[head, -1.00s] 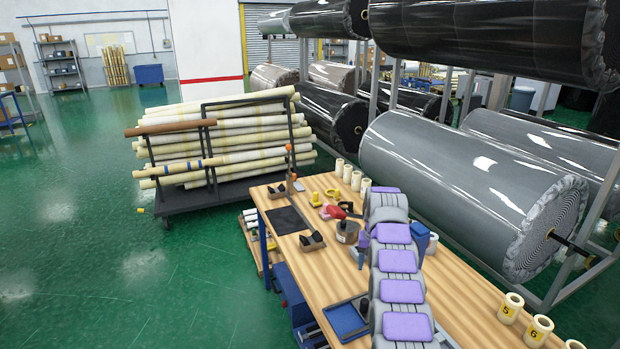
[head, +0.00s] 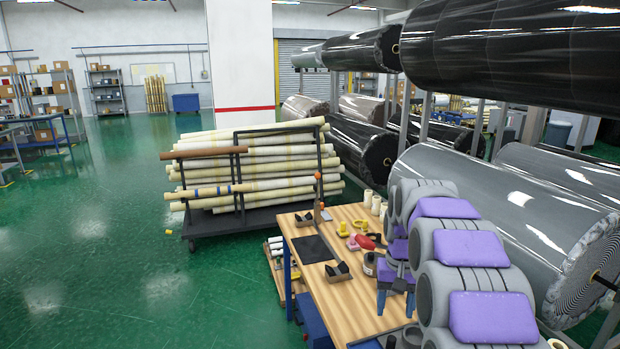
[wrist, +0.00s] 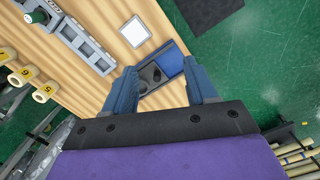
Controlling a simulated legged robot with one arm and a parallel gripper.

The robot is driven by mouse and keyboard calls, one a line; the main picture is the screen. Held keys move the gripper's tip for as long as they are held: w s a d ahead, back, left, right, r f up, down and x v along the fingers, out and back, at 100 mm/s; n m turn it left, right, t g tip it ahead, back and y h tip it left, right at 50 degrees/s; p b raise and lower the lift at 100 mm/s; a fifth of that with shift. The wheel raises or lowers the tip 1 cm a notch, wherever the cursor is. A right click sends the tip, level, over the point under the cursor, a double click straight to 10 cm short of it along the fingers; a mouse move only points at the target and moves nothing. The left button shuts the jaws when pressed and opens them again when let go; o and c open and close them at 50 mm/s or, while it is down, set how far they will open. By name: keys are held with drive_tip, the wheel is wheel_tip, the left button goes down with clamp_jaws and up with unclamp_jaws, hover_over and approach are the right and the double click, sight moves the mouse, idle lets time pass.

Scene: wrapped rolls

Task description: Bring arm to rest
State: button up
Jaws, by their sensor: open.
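My arm, grey with purple pads, reaches over the wooden workbench (head: 343,300) from the lower right of the head view. My gripper (head: 395,297) hangs above the bench with its blue fingers pointing down. In the wrist view my gripper (wrist: 165,90) is open, with two blue fingers apart and nothing held between them. Below the gap lies a blue tray (wrist: 171,66) with dark items in it.
Several small rolls (wrist: 20,75) stand along one bench edge. A red item (head: 365,242) and yellow tape (head: 342,229) lie at the far end. A cart of long rolls (head: 255,165) stands beyond. Large wrapped rolls (head: 500,190) fill the rack at right.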

drive_tip(key=s+a+f+b, duration=0.1)
drive_tip(key=s+a+f, duration=0.1)
drive_tip(key=s, duration=1.8)
drive_tip(key=s+a+f+n+g+b, duration=0.1)
drive_tip(key=s+a+f, duration=0.2)
drive_tip(key=s, duration=1.6)
drive_tip(key=shift+s+f+n, duration=0.3)
drive_tip(key=shift+s+f, duration=0.05)
drive_tip(key=shift+f, duration=0.05)
